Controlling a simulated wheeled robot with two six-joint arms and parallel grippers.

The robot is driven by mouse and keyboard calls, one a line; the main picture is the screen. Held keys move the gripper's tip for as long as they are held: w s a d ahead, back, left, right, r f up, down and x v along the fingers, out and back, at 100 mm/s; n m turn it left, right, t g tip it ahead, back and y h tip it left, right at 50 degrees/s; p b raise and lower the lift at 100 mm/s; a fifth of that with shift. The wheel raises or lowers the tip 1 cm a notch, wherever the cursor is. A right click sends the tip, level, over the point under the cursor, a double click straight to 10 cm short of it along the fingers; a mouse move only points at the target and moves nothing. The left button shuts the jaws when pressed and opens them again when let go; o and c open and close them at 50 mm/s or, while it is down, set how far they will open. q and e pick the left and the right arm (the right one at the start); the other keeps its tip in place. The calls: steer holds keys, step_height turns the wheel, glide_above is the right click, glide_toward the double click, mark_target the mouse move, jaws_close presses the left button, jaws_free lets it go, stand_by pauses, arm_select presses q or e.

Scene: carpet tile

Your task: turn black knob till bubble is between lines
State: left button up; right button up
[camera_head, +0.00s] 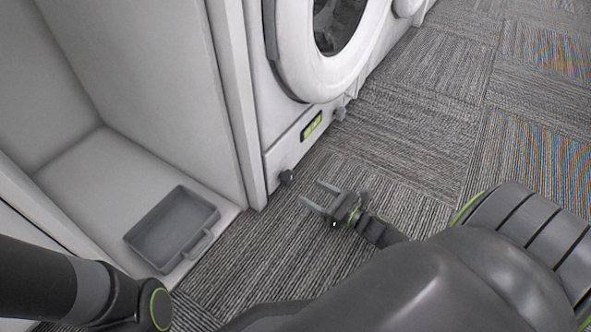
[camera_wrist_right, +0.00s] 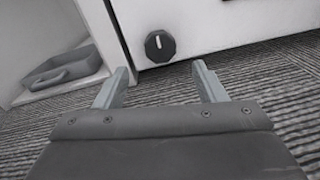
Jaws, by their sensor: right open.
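The black knob (camera_head: 287,177) sits low on the front of a white washing machine, at its left end. In the right wrist view the knob (camera_wrist_right: 160,46) has several flat sides and a white mark that stands about upright. The green level (camera_head: 312,126) is set in the lower panel; its bubble and lines are too small to tell. My right gripper (camera_head: 315,196) is open and empty, just in front of the knob and apart from it. In the right wrist view the knob shows beyond and between the fingertips (camera_wrist_right: 160,72). My left gripper is out of view.
A grey tray (camera_head: 172,232) with a handle lies in the white cabinet at left. A second, greyer knob (camera_head: 340,114) is on the machine farther right. The round door (camera_head: 335,40) is above. The carpet (camera_head: 440,110) at right is clear.

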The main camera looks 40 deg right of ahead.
mark_target(291, 180)
steer(key=b+x, duration=0.1)
steer(key=x, duration=0.6)
steer(key=shift+w+b, duration=0.15)
steer(key=shift+b, duration=0.25)
steer(key=c, duration=1)
steer(key=shift+o, duration=0.2)
